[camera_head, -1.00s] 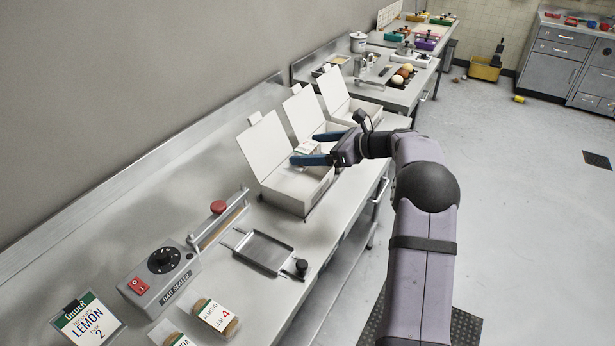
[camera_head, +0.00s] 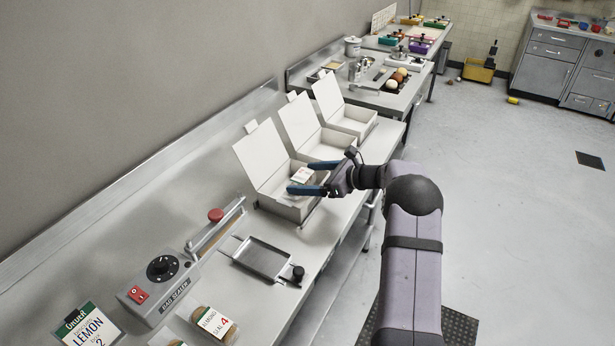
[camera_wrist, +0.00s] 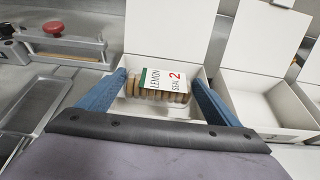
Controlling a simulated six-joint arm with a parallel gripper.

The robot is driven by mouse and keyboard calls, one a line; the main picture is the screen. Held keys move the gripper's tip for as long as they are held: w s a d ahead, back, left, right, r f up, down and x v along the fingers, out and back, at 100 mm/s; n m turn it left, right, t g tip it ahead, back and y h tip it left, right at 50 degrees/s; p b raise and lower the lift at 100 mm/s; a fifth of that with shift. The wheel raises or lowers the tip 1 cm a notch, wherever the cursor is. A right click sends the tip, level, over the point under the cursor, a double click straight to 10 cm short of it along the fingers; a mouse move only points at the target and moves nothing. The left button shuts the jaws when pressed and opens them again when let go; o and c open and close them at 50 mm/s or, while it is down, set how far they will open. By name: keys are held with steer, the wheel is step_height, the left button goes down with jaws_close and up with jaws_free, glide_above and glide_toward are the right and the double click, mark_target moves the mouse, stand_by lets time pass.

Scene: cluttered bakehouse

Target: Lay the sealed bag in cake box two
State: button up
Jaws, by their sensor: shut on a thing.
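My gripper (camera_head: 308,182) is at the nearest of three open white cake boxes (camera_head: 288,208). Its blue fingers are shut on the sealed bag (camera_head: 303,174) of round biscuits.
The bag sealer (camera_head: 165,278), a metal tray (camera_head: 264,258), an almond bag (camera_head: 215,325) and the lemon order card (camera_head: 88,325) are nearer on the bench. The raised lid (camera_head: 262,155) of the nearest box stands on the wall side of my gripper.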

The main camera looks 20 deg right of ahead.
steer(key=shift+f, duration=0.25)
steer(key=o, duration=1.2)
steer(key=shift+d+r, duration=0.1)
steer(key=shift+r, duration=0.3)
steer(key=b+v, duration=0.3)
steer(key=v, duration=0.9)
steer(key=shift+f, duration=0.1)
